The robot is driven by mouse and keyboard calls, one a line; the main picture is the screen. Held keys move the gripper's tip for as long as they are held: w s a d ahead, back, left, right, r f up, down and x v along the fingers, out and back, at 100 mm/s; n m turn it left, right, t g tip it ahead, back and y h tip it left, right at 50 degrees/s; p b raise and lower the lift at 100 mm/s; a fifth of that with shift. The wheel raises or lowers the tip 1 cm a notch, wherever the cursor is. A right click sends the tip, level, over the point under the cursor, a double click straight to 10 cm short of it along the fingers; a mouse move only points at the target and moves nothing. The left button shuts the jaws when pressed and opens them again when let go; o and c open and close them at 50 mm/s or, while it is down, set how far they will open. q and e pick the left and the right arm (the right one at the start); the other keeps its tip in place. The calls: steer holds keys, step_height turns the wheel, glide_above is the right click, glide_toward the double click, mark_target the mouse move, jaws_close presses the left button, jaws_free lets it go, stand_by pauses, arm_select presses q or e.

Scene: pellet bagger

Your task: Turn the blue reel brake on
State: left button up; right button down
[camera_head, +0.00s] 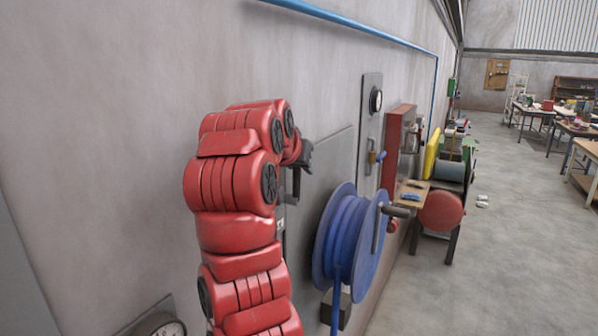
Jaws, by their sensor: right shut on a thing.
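The blue reel (337,238), wound with blue hose, is mounted by the wall right of centre. A dark crank handle (394,211) sticks out on its right side. My right gripper (303,160) is dark and sits left of and above the reel, in front of the grey wall panel (322,180). It is shut on a small dark handle (296,186) at the panel's left edge. My red right arm partly hides this spot, and I cannot tell whether this handle is the brake or how it is set. My left gripper is out of view.
A blue pipe (350,22) runs high along the wall. Another gauge (163,328) is low at the left.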

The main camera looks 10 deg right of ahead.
steer(key=shift+w, duration=0.1)
stand_by(0.4)
steer(key=c, duration=0.8)
jaws_free()
steer(key=p+v, duration=0.4)
steer(key=v, duration=1.3)
steer(key=shift+r+p, duration=0.25)
steer(key=shift+p, duration=0.1)
